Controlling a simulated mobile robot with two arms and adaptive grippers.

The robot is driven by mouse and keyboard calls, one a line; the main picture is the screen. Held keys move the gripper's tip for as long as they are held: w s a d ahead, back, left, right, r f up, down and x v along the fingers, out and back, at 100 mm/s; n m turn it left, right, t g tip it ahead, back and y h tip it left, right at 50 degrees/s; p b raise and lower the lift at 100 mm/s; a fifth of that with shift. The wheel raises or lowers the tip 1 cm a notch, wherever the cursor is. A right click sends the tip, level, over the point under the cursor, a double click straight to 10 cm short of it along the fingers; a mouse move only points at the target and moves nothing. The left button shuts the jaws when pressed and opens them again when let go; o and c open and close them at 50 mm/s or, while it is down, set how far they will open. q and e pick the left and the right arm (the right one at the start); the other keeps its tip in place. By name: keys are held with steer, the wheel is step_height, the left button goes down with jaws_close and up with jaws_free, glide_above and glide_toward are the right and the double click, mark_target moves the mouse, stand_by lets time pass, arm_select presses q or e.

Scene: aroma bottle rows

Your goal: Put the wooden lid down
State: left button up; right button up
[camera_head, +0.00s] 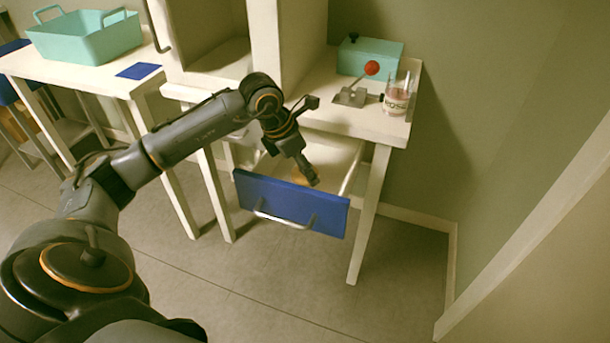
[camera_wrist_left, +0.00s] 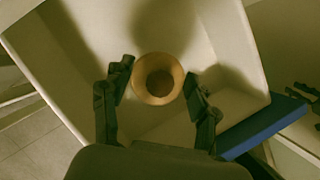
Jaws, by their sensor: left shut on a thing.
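The wooden lid (camera_wrist_left: 158,80) is round and tan with a darker middle. In the left wrist view it sits between the two fingertips of my left gripper (camera_wrist_left: 160,76), which is shut on it. In the head view my left gripper (camera_head: 310,178) points down into an open drawer, and only a small tan patch of the lid (camera_head: 299,174) shows beside it. The drawer has a pale inside (camera_wrist_left: 225,55) and a blue front (camera_head: 290,203). I cannot tell whether the lid touches the drawer floor. My right gripper is not in view.
On the white table (camera_head: 345,120) above the drawer stand a labelled glass (camera_head: 397,99), a lever with a red ball (camera_head: 371,68) and a teal box (camera_head: 375,57). A teal basket (camera_head: 85,40) and a blue mat (camera_head: 138,71) lie on the left table. Drawer walls surround my gripper.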

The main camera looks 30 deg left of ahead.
arm_select(q)
step_height(320, 180, down, 2)
steer(key=shift+f, duration=0.2)
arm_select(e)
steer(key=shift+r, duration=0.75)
arm_select(q)
steer(key=shift+f, duration=0.15)
steer(key=o, duration=0.9)
steer(key=shift+o, duration=0.2)
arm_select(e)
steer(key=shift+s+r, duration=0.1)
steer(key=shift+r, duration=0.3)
arm_select(q)
steer(key=p+v, duration=0.1)
steer(key=v, duration=1.1)
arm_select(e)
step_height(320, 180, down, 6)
